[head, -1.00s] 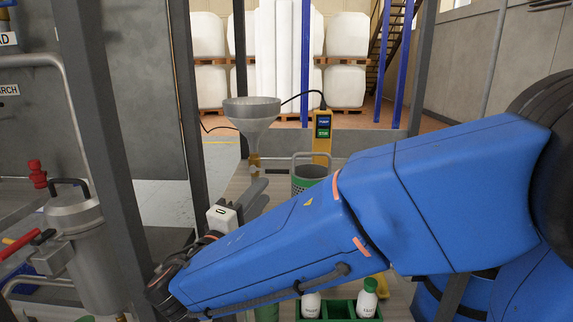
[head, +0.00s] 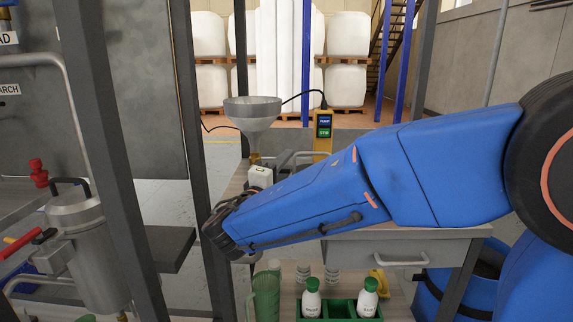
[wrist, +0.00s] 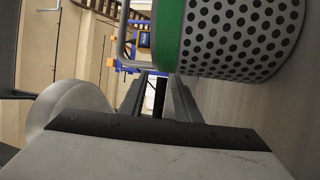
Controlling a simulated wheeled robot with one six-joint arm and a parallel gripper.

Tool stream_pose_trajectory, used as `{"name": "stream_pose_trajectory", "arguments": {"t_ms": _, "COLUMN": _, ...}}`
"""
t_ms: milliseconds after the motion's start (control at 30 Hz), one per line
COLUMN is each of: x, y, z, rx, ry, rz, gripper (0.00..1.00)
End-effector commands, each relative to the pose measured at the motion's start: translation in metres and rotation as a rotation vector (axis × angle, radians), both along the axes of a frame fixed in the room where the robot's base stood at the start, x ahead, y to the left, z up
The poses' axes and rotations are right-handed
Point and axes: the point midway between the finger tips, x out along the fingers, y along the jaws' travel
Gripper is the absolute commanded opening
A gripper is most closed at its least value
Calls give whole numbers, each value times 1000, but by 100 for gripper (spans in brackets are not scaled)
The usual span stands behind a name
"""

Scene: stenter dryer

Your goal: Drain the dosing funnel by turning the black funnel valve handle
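The grey dosing funnel (head: 252,112) stands upright at the middle of the head view, with a brass fitting (head: 254,158) under its cone. My gripper (head: 283,159) is just below and right of the funnel, close to the fitting, partly hidden by its own white housing. In the wrist view its two dark fingers (wrist: 158,88) stand apart. A narrow black strip shows between them; I cannot tell whether it is the valve handle. I cannot make out the black handle in the head view. A rounded grey surface at the left of the wrist view may be the funnel (wrist: 62,108).
A perforated metal basket with a green rim (wrist: 235,38) is close beside the fingers. A yellow pump control box (head: 323,130) stands behind. A green crate with white bottles (head: 341,310) is below my arm. Dark frame posts (head: 190,100) rise at the left.

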Motion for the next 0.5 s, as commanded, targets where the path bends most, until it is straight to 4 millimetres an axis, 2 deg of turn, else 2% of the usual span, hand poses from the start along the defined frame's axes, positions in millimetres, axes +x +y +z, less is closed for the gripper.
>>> {"name": "stream_pose_trajectory", "arguments": {"t_ms": 400, "x": 7, "y": -3, "z": 2, "rx": 0, "ry": -1, "rz": 0, "gripper": 30}}
{"name": "stream_pose_trajectory", "arguments": {"t_ms": 433, "x": 7, "y": -3, "z": 2, "rx": 0, "ry": -1, "rz": 0, "gripper": 27}}
{"name": "stream_pose_trajectory", "arguments": {"t_ms": 500, "x": 7, "y": -3, "z": 2, "rx": 0, "ry": -1, "rz": 0, "gripper": 11}}
